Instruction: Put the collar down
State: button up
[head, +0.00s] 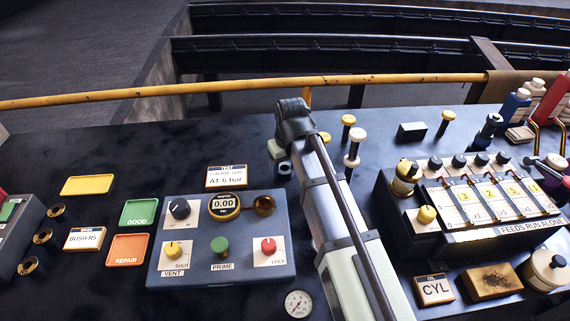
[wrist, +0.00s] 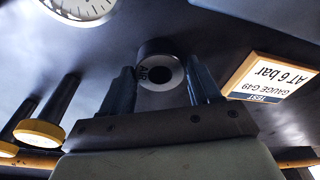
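The collar (wrist: 153,51) is a short dark cylinder with a pale, lettered end ring around a dark hole.
A test panel (head: 170,275) stands left of my arm, with green (head: 139,212) and orange (head: 127,249) trays beyond it. Capped pins (head: 348,120) stand just right of my gripper. A dial gauge (head: 298,304) lies at the front. A feed box (head: 490,205) is at right.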

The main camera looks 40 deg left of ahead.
aim_at(288, 172)
jog(key=o, duration=0.3)
notch_tip(288, 172, up, 12)
jog(key=d, duration=0.1)
jog(key=shift+s+d, duration=0.3)
jog(key=shift+s, duration=0.05)
dwell(0.4)
dwell(0.5)
